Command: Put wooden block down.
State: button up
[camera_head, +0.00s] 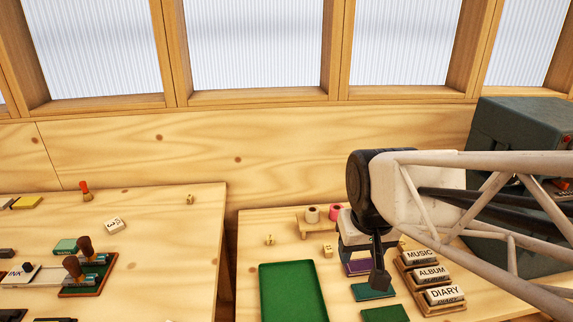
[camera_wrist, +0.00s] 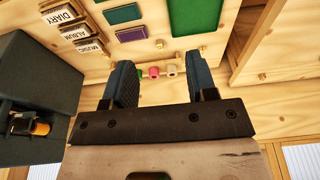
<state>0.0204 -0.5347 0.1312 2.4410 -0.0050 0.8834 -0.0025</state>
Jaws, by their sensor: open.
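I cannot tell which one the task means. My gripper (camera_head: 378,280) points down above the right table, near a teal pad. In the wrist view my gripper (camera_wrist: 158,62) has its two dark fingers wide apart with nothing held between them.
A low wooden stand (camera_head: 318,228) holds a tan foil roll (camera_head: 312,214) and a pink roll (camera_head: 337,212). A green tray (camera_head: 292,290) is empty. Labelled stamps (camera_head: 432,274) stand at right, beside a dark grey machine (camera_head: 520,135). A gap separates the two tables.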

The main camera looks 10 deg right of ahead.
jog(key=s, duration=0.6)
jog(key=shift+s+a+r, duration=0.15)
jog(key=shift+a+r, duration=0.05)
dwell(1.0)
